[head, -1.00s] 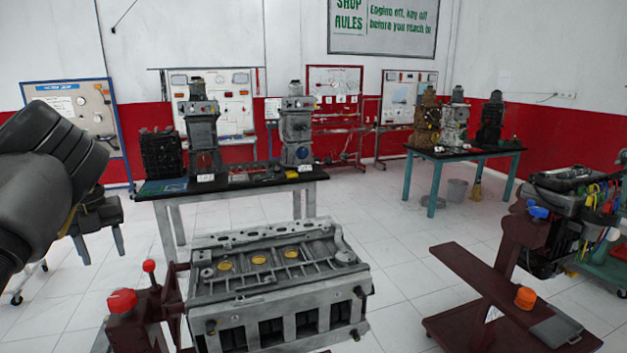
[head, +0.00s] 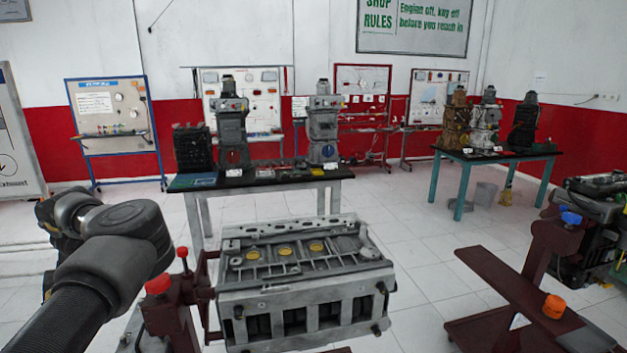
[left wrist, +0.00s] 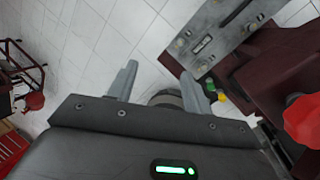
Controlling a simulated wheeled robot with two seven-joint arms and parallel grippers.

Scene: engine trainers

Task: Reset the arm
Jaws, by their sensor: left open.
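My left arm (head: 125,235) comes in from the lower left in the head view and is bent, left of the engine block. Its gripper fingers cannot be made out there. In the left wrist view my left gripper (left wrist: 157,88) is open, its two grey fingers apart with nothing between them. A dark round thing shows behind them above the tiled floor. My right arm and gripper are not in view.
A grey engine block (head: 303,286) sits on a dark red stand with a red knob (head: 158,284), close to my left arm. Another red stand (head: 500,290) is at right. A black-topped table (head: 262,180) with engines stands behind. Tiled floor lies open between.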

